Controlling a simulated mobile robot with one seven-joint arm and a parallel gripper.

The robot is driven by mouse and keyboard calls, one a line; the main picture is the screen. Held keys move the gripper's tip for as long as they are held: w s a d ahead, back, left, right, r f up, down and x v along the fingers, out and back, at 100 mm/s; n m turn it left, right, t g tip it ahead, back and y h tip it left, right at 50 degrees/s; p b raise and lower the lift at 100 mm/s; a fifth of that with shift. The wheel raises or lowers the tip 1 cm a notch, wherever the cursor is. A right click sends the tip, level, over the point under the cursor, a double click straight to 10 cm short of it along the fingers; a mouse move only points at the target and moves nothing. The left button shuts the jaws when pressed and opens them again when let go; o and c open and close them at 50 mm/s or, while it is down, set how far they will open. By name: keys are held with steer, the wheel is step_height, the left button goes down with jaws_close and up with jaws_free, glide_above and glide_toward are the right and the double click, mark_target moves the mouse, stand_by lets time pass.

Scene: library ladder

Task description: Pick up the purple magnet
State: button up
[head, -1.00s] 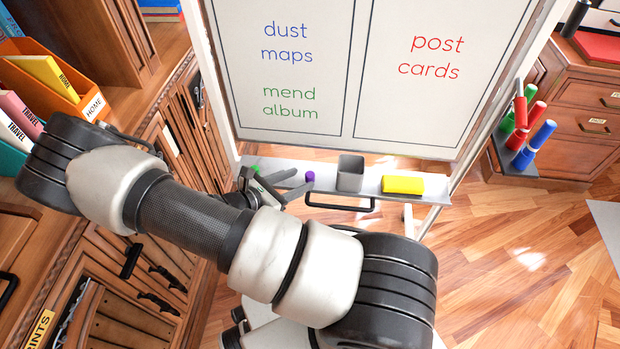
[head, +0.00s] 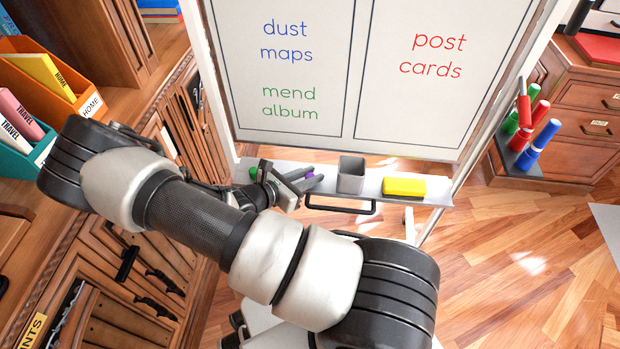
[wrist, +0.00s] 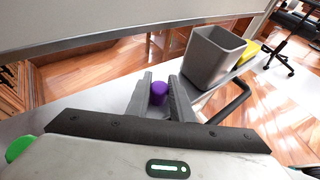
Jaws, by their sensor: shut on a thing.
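The purple magnet (wrist: 158,93) is a small cylinder, seen between the two fingers of my gripper (wrist: 160,88) in the wrist view. In the head view the purple magnet (head: 309,175) shows only as a small patch beside the fingertips of my gripper (head: 312,181). My gripper is shut on the purple magnet, low over the whiteboard's tray (head: 388,200). I cannot tell whether the magnet still touches the tray.
A grey cup (head: 351,175) stands on the tray just right of my gripper, with a yellow eraser (head: 404,187) beyond it. A green magnet (head: 253,173) is to the left. The whiteboard (head: 345,80) rises behind. A dark handle (head: 340,207) juts below the tray.

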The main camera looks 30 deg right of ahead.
mark_target(310, 175)
steer(key=shift+r, duration=0.1)
steer(key=shift+r+p, duration=0.35)
steer(key=shift+r, duration=0.2)
step_height(310, 175, up, 2)
steer(key=shift+r+p, duration=0.15)
steer(key=shift+p, duration=0.4)
steer(key=s+a+p, duration=0.1)
steer(key=s+a, duration=0.2)
steer(key=a, duration=0.6)
steer(key=s+a+p, duration=0.1)
steer(key=s+a, duration=0.1)
steer(key=a, duration=0.6)
steer(key=shift+s+a+r+p, duration=0.1)
steer(key=shift+r+p, duration=0.9)
steer(key=shift+r, duration=0.25)
steer(key=shift+s+r+p, duration=0.1)
steer(key=shift+r+p, duration=0.9)
steer(key=shift+r, duration=0.25)
